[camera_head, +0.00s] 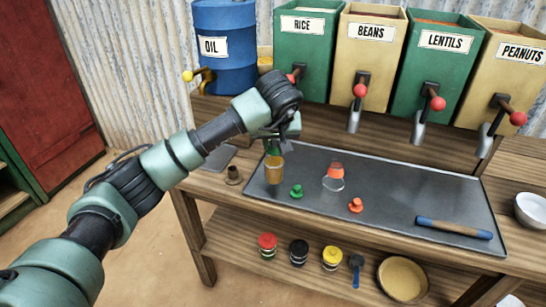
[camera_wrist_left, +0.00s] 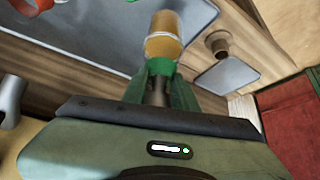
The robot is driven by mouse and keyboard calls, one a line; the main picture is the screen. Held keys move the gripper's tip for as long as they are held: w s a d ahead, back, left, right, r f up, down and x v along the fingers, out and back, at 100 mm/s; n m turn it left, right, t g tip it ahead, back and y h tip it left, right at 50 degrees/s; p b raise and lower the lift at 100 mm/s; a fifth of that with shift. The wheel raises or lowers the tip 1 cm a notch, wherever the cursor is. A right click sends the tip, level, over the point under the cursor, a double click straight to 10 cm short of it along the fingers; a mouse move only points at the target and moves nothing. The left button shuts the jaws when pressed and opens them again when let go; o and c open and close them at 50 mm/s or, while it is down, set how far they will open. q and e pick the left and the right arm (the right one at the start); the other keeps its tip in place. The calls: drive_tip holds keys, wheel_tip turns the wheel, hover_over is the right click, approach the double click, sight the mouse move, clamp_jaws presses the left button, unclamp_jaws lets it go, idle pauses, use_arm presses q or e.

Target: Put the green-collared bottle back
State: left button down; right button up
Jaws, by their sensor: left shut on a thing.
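The green-collared bottle (camera_head: 274,173), filled with something amber-brown, is upright at the left end of the grey metal tray (camera_head: 400,207). My left gripper (camera_head: 273,146) is above it, shut on its green-collared top. In the left wrist view the bottle's amber body (camera_wrist_left: 163,42) sticks out beyond the fingers (camera_wrist_left: 162,88), which partly hide the neck. I cannot tell whether its base touches the tray. A green stopper (camera_head: 296,191) stands on the tray just right of it. My right gripper is not in view.
A clear orange-collared bottle (camera_head: 334,180), an orange stopper (camera_head: 355,205) and a blue-ended rod (camera_head: 453,228) are on the tray. A brown funnel-like piece (camera_head: 233,176) and grey slab (camera_head: 218,158) lie left. Dispensers with red-knobbed levers (camera_head: 360,91) stand behind.

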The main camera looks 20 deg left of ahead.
sight(274, 151)
use_arm(q)
wheel_tip(274, 151, down, 3)
drive_tip(key=shift+r+b, duration=0.1)
drive_tip(key=shift+b, duration=0.55)
drive_tip(key=shift+r, duration=0.1)
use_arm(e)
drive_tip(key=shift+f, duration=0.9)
use_arm(q)
drive_tip(key=c, duration=1.1)
unclamp_jaws()
drive_tip(key=shift+f, duration=0.25)
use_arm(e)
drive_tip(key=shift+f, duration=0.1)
